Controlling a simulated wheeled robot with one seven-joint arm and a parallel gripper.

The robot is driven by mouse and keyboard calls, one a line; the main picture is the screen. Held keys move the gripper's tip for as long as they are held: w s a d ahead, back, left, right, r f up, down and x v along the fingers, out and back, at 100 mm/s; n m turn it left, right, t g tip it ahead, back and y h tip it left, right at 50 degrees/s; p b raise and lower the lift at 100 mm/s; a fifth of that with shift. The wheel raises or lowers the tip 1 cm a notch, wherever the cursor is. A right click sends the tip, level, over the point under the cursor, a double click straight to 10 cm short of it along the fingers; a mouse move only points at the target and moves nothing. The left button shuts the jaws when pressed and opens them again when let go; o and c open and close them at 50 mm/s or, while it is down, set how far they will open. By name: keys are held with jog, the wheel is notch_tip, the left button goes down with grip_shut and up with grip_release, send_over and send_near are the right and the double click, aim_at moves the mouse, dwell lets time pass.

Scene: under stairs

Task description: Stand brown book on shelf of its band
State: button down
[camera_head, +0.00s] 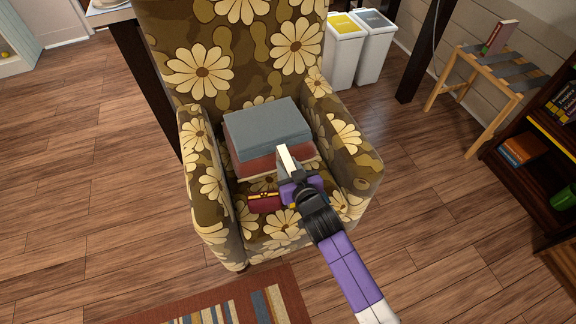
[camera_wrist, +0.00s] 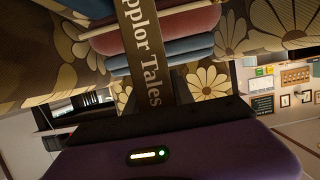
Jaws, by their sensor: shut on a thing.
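The brown book (camera_wrist: 146,52) has a dark spine with pale letters, of which "pplor Tales" shows in the wrist view. My gripper (camera_head: 288,180) is shut on it, in front of the book stack on the armchair. In the head view my gripper hides most of the held book, and a pale narrow edge shows at its tip. A small dark red thing with gold marks (camera_head: 265,203) shows left of my gripper; I cannot tell whether it is held or lies on the seat. The bookcase (camera_head: 541,172) with a yellow band (camera_head: 551,137) stands at the right.
A grey-blue book (camera_head: 266,125) tops the stack on the flowered armchair (camera_head: 205,215). The bookcase holds an orange-brown book (camera_head: 524,148), a green mug (camera_head: 563,196) and upright books (camera_head: 564,102). A strapped stool (camera_head: 500,68) bears a book (camera_head: 499,38). Floor between chair and bookcase is clear.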

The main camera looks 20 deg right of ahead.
jog(key=shift+f, duration=0.15)
jog(key=c, duration=1.1)
grip_release()
jog(key=shift+s+r, duration=0.1)
jog(key=shift+r, duration=0.15)
jog(key=p+v, duration=0.1)
jog(key=v, duration=1)
jog(key=shift+s+p, duration=0.4)
